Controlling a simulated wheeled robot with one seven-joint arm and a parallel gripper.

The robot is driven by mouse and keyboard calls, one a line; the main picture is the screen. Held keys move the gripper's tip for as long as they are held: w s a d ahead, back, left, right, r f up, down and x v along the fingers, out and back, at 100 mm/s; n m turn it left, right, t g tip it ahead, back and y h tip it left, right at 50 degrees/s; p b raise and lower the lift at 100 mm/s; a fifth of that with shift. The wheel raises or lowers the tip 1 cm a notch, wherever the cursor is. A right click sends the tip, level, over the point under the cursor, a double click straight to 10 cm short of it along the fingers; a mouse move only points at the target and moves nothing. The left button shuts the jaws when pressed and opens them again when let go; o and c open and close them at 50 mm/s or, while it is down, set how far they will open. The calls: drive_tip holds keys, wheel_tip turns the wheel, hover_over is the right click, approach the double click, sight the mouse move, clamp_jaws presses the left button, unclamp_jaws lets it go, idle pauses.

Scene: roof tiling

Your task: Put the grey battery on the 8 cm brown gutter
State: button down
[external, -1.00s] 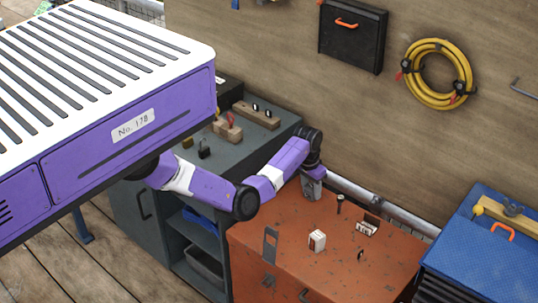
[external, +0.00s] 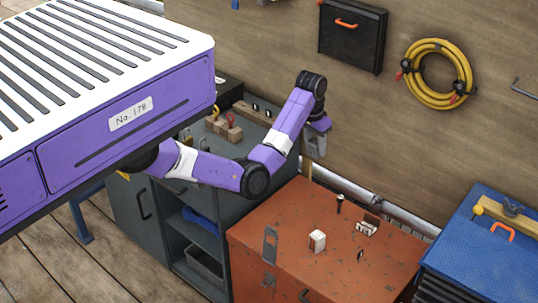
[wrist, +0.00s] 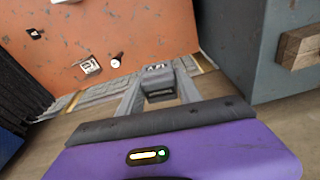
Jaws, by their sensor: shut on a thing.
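My gripper (external: 316,145) is raised above the back left corner of the orange cabinet, near the wall. In the wrist view my gripper (wrist: 158,88) has both fingers closed on a small grey block, the grey battery (wrist: 159,84), with dark marks at its far end. The fingers hide its sides. In the external view the battery cannot be told apart from the fingers. I cannot clearly identify the 8 cm brown gutter; a small dark brown piece (external: 373,218) stands at the back of the orange cabinet, but I cannot tell what it is.
The orange cabinet top (external: 285,215) holds a white box (external: 317,240), a dark upright peg (external: 340,203), a pale bracket (external: 366,229) and a grey plate (external: 270,245). A grey rail (external: 395,213) runs along the wall. A grey cabinet (external: 245,140) with wooden blocks stands left.

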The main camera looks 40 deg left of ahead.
drive_tip(key=w+d+r+m+b, duration=0.15)
drive_tip(key=d+b, duration=0.25)
drive_tip(key=d, duration=0.8)
drive_tip(key=n+b, duration=0.2)
drive_tip(key=b, duration=0.1)
hover_over(369, 219)
drive_tip(key=s+d, duration=0.2)
drive_tip(key=shift+n, duration=0.25)
drive_tip(key=f+b, duration=0.1)
drive_tip(key=f, duration=0.5)
drive_tip(key=f+b, duration=0.1)
drive_tip(key=f, duration=0.6)
drive_tip(key=f+b, duration=0.1)
drive_tip(key=f, duration=0.6)
drive_tip(key=shift+s+a+f, duration=0.1)
drive_tip(key=shift+s+a, duration=0.1)
drive_tip(key=shift+a, duration=0.1)
drive_tip(key=shift+f, duration=0.1)
drive_tip(key=c, duration=0.8)
unclamp_jaws()
drive_tip(key=r, duration=0.4)
drive_tip(key=s+r+p, duration=0.1)
drive_tip(key=r, duration=0.3)
drive_tip(key=r+p, duration=0.1)
drive_tip(key=r, duration=0.3)
drive_tip(key=shift+s, duration=0.4)
drive_tip(key=shift+a+p, duration=0.1)
drive_tip(key=shift+p, duration=0.2)
